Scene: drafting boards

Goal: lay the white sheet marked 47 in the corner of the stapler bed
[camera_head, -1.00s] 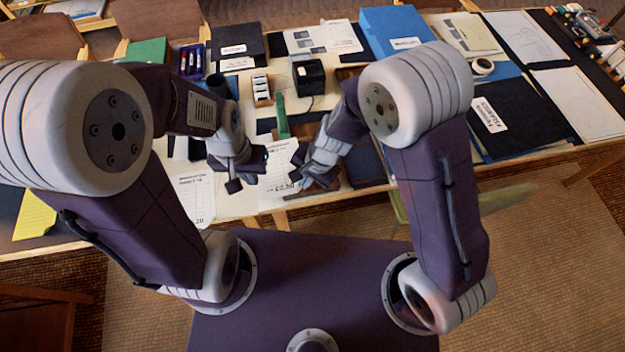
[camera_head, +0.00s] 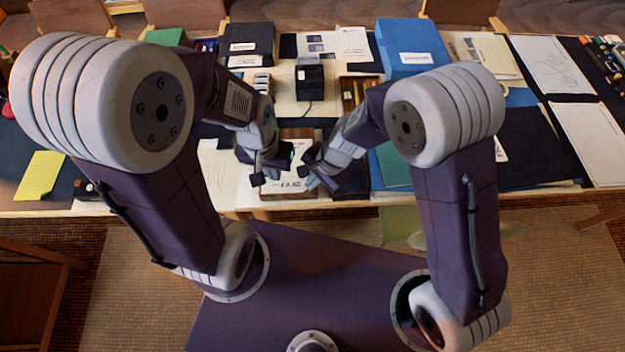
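A white sheet with dark print (camera_head: 290,187) lies at the table's front, between and just below my two grippers. Its number is too small to read. A wooden-edged piece (camera_head: 297,133) shows behind the grippers with a bit of green near it; I take this for the stapler bed, mostly hidden by my arms. My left gripper (camera_head: 270,173) is over the left side of the sheet. My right gripper (camera_head: 307,176) is over its right side. Whether either gripper touches or pinches the sheet cannot be told.
Another white sheet (camera_head: 218,170) lies to the left. A yellow pad (camera_head: 40,175) lies far left. A black box (camera_head: 310,82) stands behind the grippers. A large blue box (camera_head: 408,46) stands at the back right. A wooden tray (camera_head: 353,92) is right of the black box.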

